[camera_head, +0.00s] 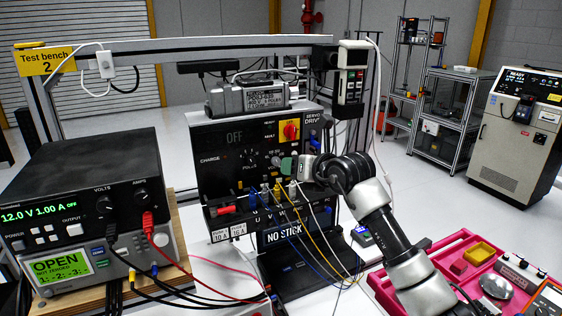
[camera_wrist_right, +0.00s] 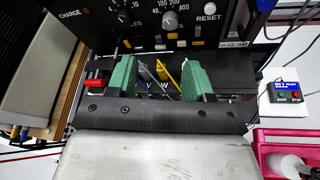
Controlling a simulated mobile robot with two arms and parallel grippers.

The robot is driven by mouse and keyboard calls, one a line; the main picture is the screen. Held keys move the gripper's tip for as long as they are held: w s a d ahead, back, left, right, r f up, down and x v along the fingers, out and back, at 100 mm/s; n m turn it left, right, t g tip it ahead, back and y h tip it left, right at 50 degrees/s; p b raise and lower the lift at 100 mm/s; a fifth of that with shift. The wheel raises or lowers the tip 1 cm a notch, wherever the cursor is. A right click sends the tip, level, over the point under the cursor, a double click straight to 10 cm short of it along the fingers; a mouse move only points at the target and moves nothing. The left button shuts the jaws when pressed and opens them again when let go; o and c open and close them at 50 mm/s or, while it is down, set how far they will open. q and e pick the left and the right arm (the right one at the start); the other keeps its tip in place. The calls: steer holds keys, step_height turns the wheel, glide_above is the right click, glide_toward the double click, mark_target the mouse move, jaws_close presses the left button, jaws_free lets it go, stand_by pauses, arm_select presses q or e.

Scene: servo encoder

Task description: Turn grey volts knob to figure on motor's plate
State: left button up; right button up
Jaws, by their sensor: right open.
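The grey knob (camera_wrist_right: 170,20) sits on the black drive panel at the top of the right wrist view, with a number scale including 100, 200 and 400 around it. I cannot read its pointer surely. The motor (camera_head: 250,98) lies on top of the servo drive (camera_head: 220,170) in the head view. Its plate (camera_head: 265,97) seems to carry a 400 V line, but the print is tiny. My right gripper (camera_wrist_right: 160,82) is open and empty, its green fingers apart and below the knob in the wrist picture. In the head view my right gripper (camera_head: 298,162) hides part of the panel.
A black knob (camera_wrist_right: 122,19) and a RESET button (camera_wrist_right: 209,9) flank the grey knob. Blue, yellow and white cables (camera_head: 275,195) hang below the panel. A power supply (camera_head: 85,190) stands left. A pink tray (camera_head: 455,265) lies at right. A pendant (camera_head: 350,85) hangs above.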

mark_target(277, 162)
steer(key=shift+h, duration=0.6)
steer(key=p+x, duration=0.1)
steer(key=x, duration=0.1)
steer(key=p+x, duration=0.1)
steer(key=x, duration=0.2)
steer(key=r+p+x, duration=0.1)
steer(key=p+x, duration=0.1)
steer(key=shift+w+d+f, duration=0.1)
steer(key=shift+w+f, duration=0.1)
steer(key=shift+w, duration=0.5)
steer(key=shift+p+x, duration=0.35)
steer(key=shift+x, duration=0.95)
steer(key=shift+s+f, duration=0.1)
steer(key=shift+c, duration=0.2)
